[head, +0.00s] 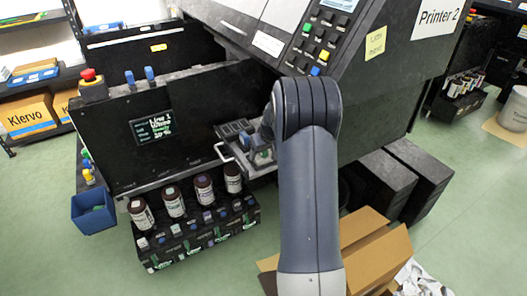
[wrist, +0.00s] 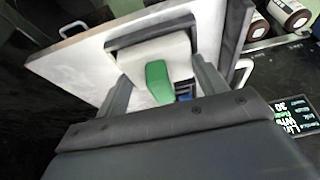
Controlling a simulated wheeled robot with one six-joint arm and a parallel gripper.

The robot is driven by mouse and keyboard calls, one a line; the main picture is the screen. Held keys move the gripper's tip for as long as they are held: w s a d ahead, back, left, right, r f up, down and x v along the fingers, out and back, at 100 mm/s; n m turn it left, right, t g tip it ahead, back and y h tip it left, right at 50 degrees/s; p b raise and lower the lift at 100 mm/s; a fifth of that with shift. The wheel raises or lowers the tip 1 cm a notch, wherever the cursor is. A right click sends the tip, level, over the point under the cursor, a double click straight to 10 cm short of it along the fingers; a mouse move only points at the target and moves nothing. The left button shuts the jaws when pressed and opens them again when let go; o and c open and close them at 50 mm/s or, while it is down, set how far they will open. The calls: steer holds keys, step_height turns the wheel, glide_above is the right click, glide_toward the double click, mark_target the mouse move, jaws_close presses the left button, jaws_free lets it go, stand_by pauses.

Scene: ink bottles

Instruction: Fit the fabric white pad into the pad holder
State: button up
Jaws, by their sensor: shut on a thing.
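The white pad (wrist: 135,62) is in the wrist view between the two fingers of my gripper (wrist: 160,92), with a green grip piece (wrist: 158,80) on it. My gripper is shut on the pad. A dark frame (wrist: 178,29), seemingly the pad holder, runs along the pad's far edge on a pale plate (wrist: 85,58) with metal handles. I cannot tell whether the pad is seated in it or just above. In the head view my gripper (head: 259,150) is at the pull-out tray (head: 236,146) on the printer front, partly hidden by my arm.
The printer's display (head: 153,128) is left of the tray. A rack (head: 198,236) with several dark ink bottles stands in front, below. A blue bin (head: 92,211) hangs at the left. An open cardboard box (head: 375,245) lies on the floor at the right. Bottles (wrist: 290,14) also show in the wrist view.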

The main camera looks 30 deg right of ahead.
stand_by(0.3)
steer(key=o, duration=1)
steer(key=shift+o, duration=0.2)
steer(key=shift+r+p, duration=2.65)
steer(key=shift+r, duration=1.4)
steer(key=shift+f, duration=0.2)
step_height(320, 180, down, 8)
steer(key=b, duration=0.5)
steer(key=shift+r, duration=0.1)
steer(key=shift+r, duration=0.15)
